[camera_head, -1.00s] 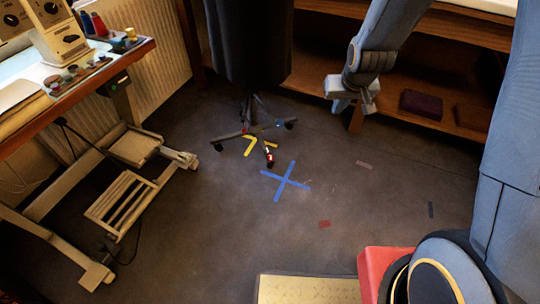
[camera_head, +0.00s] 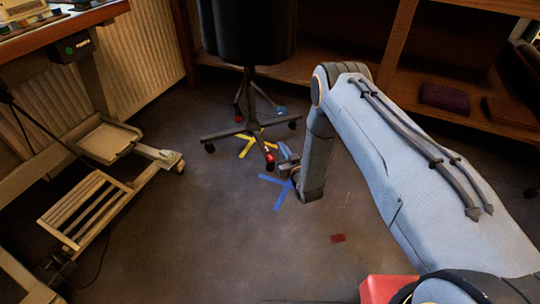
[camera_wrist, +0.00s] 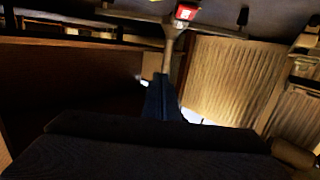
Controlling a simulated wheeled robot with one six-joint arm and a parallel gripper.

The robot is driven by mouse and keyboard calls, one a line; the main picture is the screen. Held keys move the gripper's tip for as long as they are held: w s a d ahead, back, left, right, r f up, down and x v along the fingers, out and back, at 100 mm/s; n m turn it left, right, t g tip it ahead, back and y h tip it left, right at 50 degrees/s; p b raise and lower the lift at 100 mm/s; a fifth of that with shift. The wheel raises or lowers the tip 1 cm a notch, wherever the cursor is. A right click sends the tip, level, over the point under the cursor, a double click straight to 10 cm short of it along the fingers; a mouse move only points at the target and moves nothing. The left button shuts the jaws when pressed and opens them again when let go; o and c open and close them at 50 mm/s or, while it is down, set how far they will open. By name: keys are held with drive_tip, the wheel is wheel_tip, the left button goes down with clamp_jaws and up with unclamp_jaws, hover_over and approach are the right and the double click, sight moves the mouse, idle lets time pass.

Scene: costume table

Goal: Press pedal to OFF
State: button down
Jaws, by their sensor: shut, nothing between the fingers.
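A small red pedal (camera_head: 270,159) sits at the front leg of the wheeled stand (camera_head: 246,132) that carries a dark, tall form (camera_head: 247,30). In the wrist view the red pedal (camera_wrist: 185,13) appears near the top edge with a white mark on it. The picture there is upside down and the mark is too small to read. My gripper (camera_head: 284,162) is shut and empty, low over the floor just right of the pedal. I cannot tell whether it touches the pedal. My gripper's fingers are not clear in the wrist view.
Yellow tape (camera_head: 240,146) lies under the stand, and a blue tape cross (camera_head: 276,190) is partly hidden by my arm. A worktable with a slatted treadle (camera_head: 84,208) stands left. A wooden shelf (camera_head: 345,85) is behind.

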drive_tip(key=shift+t+y, duration=0.5)
drive_tip(key=shift+y, duration=0.1)
drive_tip(key=f, duration=0.1)
drive_tip(key=s+f, duration=0.1)
drive_tip(key=a+f+b, duration=0.1)
drive_tip(key=f, duration=0.1)
drive_tip(key=shift+s, duration=0.25)
drive_tip(key=b, duration=0.5)
hover_over(270, 151)
drive_tip(key=shift+d+f, duration=0.1)
drive_tip(key=shift+f, duration=0.1)
wheel_tip(270, 151, down, 2)
drive_tip(key=shift+f+b, duration=0.2)
drive_tip(key=shift+b, duration=0.55)
drive_tip(key=shift+w+f+b, duration=0.2)
drive_tip(key=shift+f+b, duration=0.15)
drive_tip(key=shift+f, duration=0.3)
drive_tip(key=shift+g+p, duration=0.3)
drive_tip(key=shift+p, duration=0.05)
